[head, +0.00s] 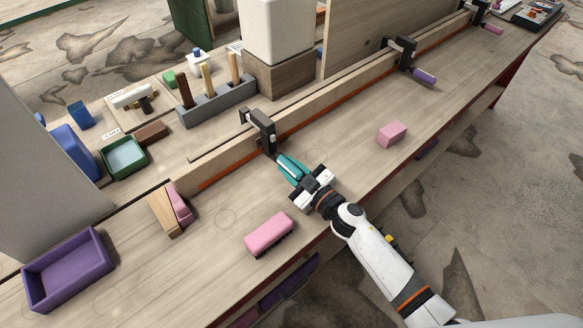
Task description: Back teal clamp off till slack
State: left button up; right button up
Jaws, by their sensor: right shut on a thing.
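The teal clamp (262,133) has a dark frame that sits over the long wooden strip (315,106) on the bench. Its teal handle (291,168) points toward the front of the bench. My right gripper (300,176) is shut on the teal handle, with its fingers around the near part of it. I cannot tell from this view whether the clamp's pad presses on the wood. My left gripper is not in view.
A clamp with a purple handle (424,76) stands farther along the strip. A pink block (392,134) and a pink brush (269,233) lie on the bench (345,165). A purple tray (68,269) is at the left front. A grey rack (217,105) holds several handled tools.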

jog(key=o, duration=1)
jog(key=b+v, duration=0.1)
jog(key=v, duration=1)
jog(key=shift+f, duration=0.15)
jog(key=shift+s+d, duration=0.3)
jog(key=shift+s, duration=0.15)
